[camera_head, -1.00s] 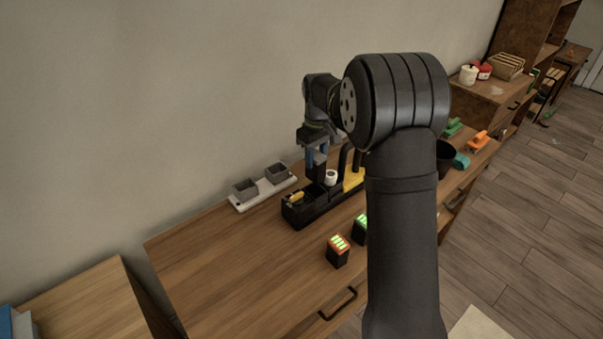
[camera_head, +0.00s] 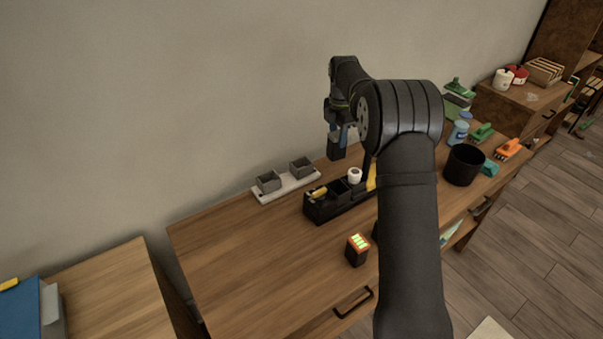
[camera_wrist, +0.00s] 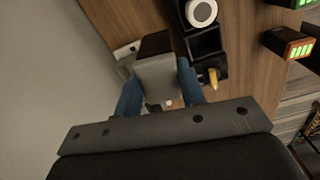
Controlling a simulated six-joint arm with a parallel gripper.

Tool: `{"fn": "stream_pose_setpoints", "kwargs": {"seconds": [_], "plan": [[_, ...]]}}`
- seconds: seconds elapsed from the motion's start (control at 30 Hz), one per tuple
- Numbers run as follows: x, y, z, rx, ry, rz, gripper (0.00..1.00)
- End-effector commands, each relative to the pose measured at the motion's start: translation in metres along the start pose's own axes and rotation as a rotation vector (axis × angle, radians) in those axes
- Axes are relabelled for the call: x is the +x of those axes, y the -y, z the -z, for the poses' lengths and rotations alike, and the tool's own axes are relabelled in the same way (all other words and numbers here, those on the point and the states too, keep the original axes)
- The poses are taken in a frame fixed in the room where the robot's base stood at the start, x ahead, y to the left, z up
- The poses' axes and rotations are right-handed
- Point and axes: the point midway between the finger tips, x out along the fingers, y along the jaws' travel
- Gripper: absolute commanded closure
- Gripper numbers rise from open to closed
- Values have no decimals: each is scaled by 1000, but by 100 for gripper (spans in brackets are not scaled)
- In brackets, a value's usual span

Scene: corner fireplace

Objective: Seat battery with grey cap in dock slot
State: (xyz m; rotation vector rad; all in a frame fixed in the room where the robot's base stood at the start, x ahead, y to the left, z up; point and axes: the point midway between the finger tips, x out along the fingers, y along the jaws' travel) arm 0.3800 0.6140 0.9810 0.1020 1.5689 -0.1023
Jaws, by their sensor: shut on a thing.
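My gripper (camera_head: 343,134) has its blue fingers closed on the battery with the grey cap. In the wrist view the grey cap (camera_wrist: 157,75) sits between the blue fingers (camera_wrist: 158,90), with the dark battery body (camera_wrist: 154,44) beyond it. In the head view the dark body (camera_head: 336,152) hangs below the fingers, right of the dock. The dock (camera_head: 263,197) is a white base with two grey, open-topped slots (camera_head: 269,181) (camera_head: 302,167) near the wall. In the wrist view only a bit of the dock (camera_wrist: 122,51) shows; the held battery covers part of that area.
A black caddy (camera_head: 317,212) with a white roll (camera_head: 354,175) stands just in front of the dock. An orange-topped battery (camera_head: 357,252) stands nearer the front edge. A black bin (camera_head: 464,166) is to the right.

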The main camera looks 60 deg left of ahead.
Motion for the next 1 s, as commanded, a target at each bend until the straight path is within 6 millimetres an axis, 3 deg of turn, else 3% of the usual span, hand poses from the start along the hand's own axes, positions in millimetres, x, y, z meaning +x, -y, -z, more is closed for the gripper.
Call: {"fn": "stream_pose_setpoints", "kwargs": {"seconds": [0.27,0.7,1.0], "plan": [[5,-12,3,-131,0,0,94],[60,-79,65,-133,0,-1,94],[70,-92,77,-130,1,-2,94]]}}
